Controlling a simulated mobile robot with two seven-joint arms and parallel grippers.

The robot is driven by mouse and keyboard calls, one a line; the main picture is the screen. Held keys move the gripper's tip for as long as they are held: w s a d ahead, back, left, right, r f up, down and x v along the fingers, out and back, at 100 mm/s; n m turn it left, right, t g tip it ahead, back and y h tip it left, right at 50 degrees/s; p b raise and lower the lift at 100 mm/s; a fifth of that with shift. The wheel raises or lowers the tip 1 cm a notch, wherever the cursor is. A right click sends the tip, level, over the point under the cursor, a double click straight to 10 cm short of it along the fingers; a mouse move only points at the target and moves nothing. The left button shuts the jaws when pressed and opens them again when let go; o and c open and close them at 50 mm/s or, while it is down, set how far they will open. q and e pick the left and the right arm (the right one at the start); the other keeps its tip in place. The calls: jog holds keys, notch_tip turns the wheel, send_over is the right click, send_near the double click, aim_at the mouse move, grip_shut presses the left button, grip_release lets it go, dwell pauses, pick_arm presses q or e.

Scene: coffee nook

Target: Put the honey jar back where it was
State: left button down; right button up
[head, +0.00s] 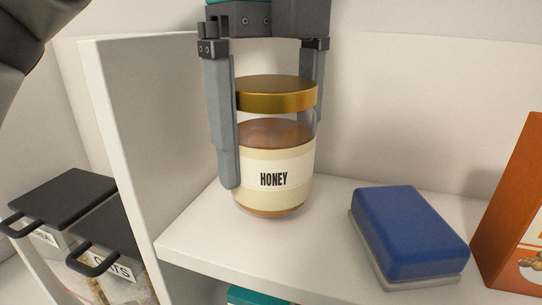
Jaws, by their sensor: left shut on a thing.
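The honey jar (277,152) is glass with a gold lid and a cream label reading HONEY. It is upright at the left part of a white shelf (203,240). My left gripper (268,150) comes down from above, one finger at each side of the jar, and is shut on it. The jar's base is at or just above the shelf; I cannot tell if it touches. The far finger is partly hidden behind the jar. My right gripper is not in view.
A blue-topped box with a grey base (410,235) lies right of the jar. An orange box (515,215) stands at the right edge. A white upright panel (125,150) bounds the shelf at left. Black-lidded containers (65,195) stand beyond it. Something teal (255,296) shows below the shelf.

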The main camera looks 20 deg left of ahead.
pick_arm(q)
jog(key=shift+f, duration=0.85)
jog(key=shift+f, duration=0.1)
grip_release()
